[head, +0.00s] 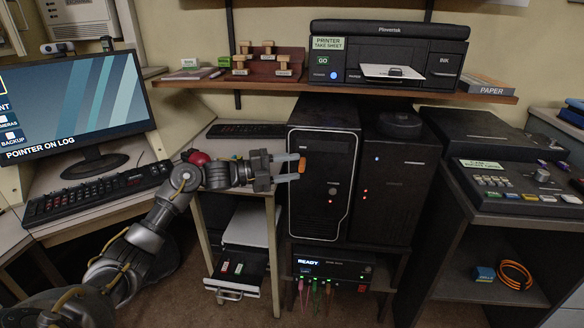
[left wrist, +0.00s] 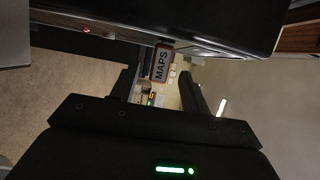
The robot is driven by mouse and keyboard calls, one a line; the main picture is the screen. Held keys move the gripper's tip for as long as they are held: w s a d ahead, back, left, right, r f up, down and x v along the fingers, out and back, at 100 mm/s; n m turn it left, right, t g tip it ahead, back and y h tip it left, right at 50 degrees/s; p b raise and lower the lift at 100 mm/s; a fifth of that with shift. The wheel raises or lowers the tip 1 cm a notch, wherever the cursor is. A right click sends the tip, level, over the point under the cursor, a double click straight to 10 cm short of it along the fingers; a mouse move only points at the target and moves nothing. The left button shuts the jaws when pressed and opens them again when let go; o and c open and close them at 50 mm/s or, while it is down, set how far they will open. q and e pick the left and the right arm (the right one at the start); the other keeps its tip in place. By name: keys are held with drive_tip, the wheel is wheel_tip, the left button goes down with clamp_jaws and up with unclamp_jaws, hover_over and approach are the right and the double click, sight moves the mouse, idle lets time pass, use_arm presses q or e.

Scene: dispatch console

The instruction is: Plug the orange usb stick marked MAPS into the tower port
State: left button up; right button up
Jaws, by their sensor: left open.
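The orange usb stick (head: 302,165) is at the front face of the black tower (head: 322,205) and appears to stick out of it. How deep it sits in a port cannot be seen. In the left wrist view its label MAPS (left wrist: 161,64) is readable, close against the dark tower body (left wrist: 190,18). My left gripper (head: 294,168) is open, its fingers pointing at the tower and standing either side of the stick's outer end. Whether a finger touches the stick is unclear. My right gripper is out of view.
A second dark case (head: 392,190) stands right of the tower. Below left is an open drawer (head: 238,280) with small sticks in it. A unit reading READY (head: 332,268) has coloured tags hanging below. A shelf (head: 340,90) with a printer (head: 388,52) runs above.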

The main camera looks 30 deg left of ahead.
use_arm(q)
drive_tip(key=v, duration=1)
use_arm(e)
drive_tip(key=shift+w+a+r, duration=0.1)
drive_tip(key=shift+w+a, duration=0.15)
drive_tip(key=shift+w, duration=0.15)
